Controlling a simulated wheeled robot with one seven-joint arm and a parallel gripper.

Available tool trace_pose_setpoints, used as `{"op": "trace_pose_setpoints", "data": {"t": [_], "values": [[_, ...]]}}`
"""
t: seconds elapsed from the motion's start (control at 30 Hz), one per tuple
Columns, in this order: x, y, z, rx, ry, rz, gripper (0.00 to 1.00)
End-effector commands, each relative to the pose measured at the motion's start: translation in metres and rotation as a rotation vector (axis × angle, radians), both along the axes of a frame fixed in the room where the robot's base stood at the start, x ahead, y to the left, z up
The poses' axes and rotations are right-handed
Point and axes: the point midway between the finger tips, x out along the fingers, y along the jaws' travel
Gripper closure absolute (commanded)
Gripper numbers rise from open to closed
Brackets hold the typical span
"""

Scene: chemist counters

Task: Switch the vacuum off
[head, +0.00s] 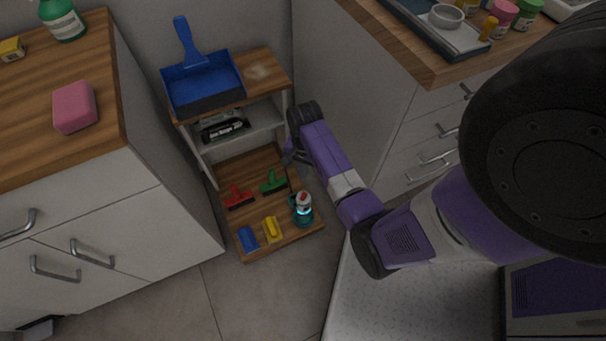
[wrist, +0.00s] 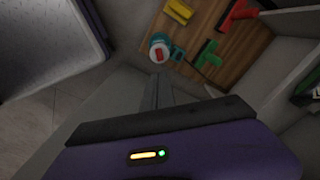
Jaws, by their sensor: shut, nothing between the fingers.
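The vacuum (head: 303,212) appears to be the small teal and white device with a red mark on top, standing on the low wooden board. A cyan glow shows on it in the head view. In the wrist view, the vacuum (wrist: 160,48) is just beyond my fingertips, with its white and red top visible. My gripper (head: 289,158) is shut and empty, above the board and behind the vacuum in the head view. In the wrist view my gripper (wrist: 157,92) has its fingers together, apart from the vacuum as far as I can tell.
A red tool (head: 238,197), a green tool (head: 273,182), a yellow tool (head: 271,229) and a blue one (head: 248,238) lie beside it on the board. A shelf with a blue dustpan (head: 205,85) stands behind. Cabinets (head: 105,235) flank both sides.

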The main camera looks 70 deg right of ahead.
Motion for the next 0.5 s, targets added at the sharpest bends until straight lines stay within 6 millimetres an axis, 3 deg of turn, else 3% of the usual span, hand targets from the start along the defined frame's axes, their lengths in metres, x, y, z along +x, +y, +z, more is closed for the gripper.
{"op": "trace_pose_setpoints", "data": {"t": [0.5], "values": [[-0.0003,-0.0032,0.0059,0.0,0.0,0.0,1.0]]}}
